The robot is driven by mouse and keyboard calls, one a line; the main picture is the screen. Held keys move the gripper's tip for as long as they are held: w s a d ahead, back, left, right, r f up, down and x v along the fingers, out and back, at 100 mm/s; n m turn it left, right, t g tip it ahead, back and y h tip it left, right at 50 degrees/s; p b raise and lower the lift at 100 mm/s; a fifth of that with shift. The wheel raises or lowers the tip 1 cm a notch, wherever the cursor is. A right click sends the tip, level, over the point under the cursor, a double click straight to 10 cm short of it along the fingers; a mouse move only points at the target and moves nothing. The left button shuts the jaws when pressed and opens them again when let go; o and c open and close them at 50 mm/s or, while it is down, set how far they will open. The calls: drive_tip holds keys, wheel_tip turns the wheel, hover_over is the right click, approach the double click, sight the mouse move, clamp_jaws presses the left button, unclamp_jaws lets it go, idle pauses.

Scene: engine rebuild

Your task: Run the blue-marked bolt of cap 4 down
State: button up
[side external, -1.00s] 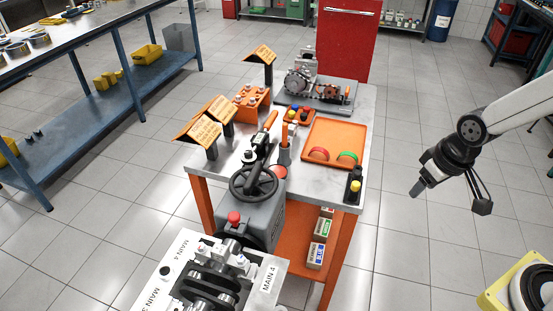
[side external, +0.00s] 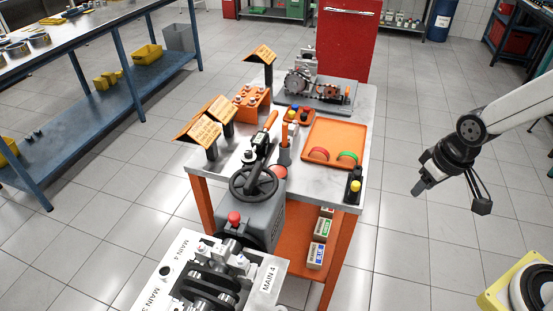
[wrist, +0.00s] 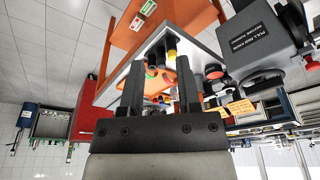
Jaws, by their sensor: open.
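Small pale bolt heads (side external: 241,261) stand near that label. They are too small to tell which one carries a blue mark. My gripper (side external: 419,188) hangs over the floor at the right, well away from the block and clear of the table. In the wrist view my gripper (wrist: 161,85) shows two separated dark fingers with nothing held between them. The wrist view does not clearly show the bolt.
The white-topped table (side external: 325,195) stands between block and gripper. Open floor (side external: 405,245) lies below my gripper. A yellow-edged unit (side external: 490,300) is at bottom right.

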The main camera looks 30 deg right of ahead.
drive_tip(key=n+g, duration=0.3)
drive_tip(key=n, duration=2.2)
hover_over(240, 259)
wheel_tip(240, 259, down, 3)
drive_tip(key=shift+r, duration=0.15)
drive_tip(key=shift+f, duration=3.9)
clamp_jaws()
